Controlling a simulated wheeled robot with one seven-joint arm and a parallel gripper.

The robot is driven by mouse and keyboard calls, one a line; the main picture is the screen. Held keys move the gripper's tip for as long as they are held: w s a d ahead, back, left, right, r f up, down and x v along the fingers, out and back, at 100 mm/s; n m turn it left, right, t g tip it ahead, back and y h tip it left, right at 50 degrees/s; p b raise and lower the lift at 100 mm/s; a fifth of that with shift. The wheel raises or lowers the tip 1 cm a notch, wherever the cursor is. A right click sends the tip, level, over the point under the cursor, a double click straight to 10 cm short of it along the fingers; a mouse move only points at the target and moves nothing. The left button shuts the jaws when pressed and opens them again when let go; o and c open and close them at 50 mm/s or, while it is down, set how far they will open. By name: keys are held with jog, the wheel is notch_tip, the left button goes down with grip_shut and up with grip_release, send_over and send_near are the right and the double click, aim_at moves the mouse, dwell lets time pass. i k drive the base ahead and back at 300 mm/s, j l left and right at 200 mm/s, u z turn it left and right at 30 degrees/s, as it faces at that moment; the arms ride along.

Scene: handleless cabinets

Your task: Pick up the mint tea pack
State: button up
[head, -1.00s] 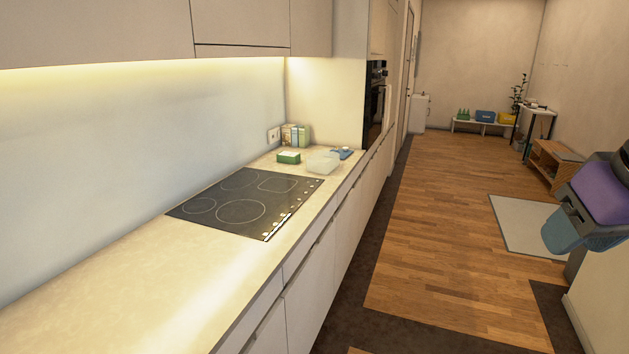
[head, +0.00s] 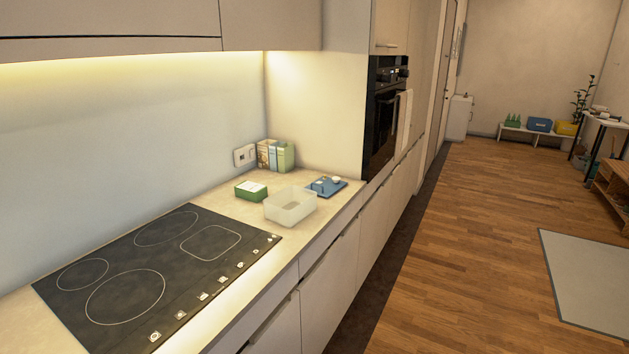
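Several upright packs stand in a row at the back of the counter, by the wall corner. The rightmost is a light green pack (head: 286,155), which may be the mint tea pack; its label is too small to read. Beside it stand a pale blue pack (head: 273,155) and a beige-brown pack (head: 262,153). A green box with a white top (head: 251,190) lies in front of them. My gripper is not in view.
A translucent open container (head: 290,207) stands near the counter's front edge. A blue tray (head: 327,186) with small items lies behind it. The black cooktop (head: 157,270) fills the nearer counter. The wooden floor (head: 470,240) alongside is clear.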

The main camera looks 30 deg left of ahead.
aim_at(254, 191)
jog(key=i+l+u, duration=0.1)
jog(key=i, duration=1.5)
jog(key=i+u, duration=0.55)
jog(key=u, duration=0.15)
jog(key=i+l+u, duration=0.1)
jog(key=i+u, duration=0.25)
jog(key=i+j+u, duration=0.1)
jog(key=u, duration=0.35)
jog(key=i+u, duration=0.25)
jog(key=u, duration=0.25)
jog(key=i+u, duration=0.15)
jog(key=u, duration=0.3)
jog(key=i+l+u, duration=0.1)
jog(key=u, duration=0.35)
jog(key=i, duration=0.05)
